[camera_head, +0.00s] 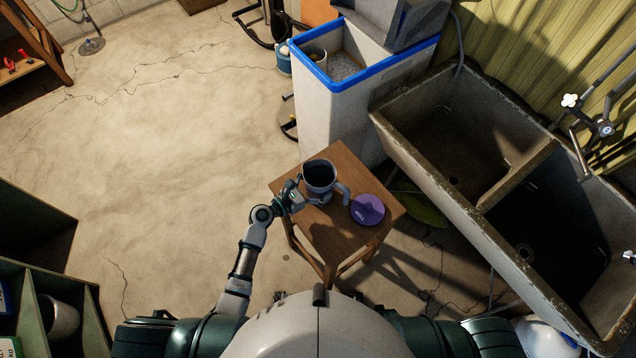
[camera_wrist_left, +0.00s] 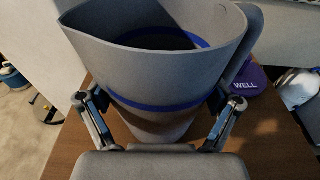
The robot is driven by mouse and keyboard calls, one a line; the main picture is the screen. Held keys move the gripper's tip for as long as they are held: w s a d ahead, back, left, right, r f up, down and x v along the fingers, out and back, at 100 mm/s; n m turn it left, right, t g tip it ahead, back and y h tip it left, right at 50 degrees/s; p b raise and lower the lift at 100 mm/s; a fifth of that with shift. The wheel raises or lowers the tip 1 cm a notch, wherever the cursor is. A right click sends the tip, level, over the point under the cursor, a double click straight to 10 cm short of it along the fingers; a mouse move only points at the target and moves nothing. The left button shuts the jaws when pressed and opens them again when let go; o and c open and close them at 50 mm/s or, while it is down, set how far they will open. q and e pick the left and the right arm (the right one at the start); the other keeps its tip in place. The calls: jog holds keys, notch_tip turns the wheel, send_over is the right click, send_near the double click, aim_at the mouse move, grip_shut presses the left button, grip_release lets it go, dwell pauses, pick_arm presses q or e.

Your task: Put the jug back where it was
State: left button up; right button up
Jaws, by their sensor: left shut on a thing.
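The grey jug (camera_head: 319,177) is at the wooden stool (camera_head: 345,232), over the left part of its top. In the left wrist view the jug (camera_wrist_left: 160,75) is upright, with a blue band, a spout at left and a handle at right. My left gripper (camera_head: 301,194) is shut on the jug, one finger on each side of its body; the fingers show in the left wrist view (camera_wrist_left: 160,122). Whether the jug's base touches the stool top is hard to tell. My right gripper is not in view.
A purple lid (camera_head: 367,210) marked WELL lies on the stool, right of the jug. A white tank with a blue rim (camera_head: 320,85) stands behind the stool. A concrete double sink (camera_head: 480,220) is at right. Open floor (camera_head: 150,130) lies left.

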pick_arm(q)
jog(key=shift+f+b, duration=0.3)
jog(key=shift+f, duration=0.15)
jog(key=o, duration=0.9)
jog(key=shift+o, duration=0.2)
jog(key=v, duration=1.2)
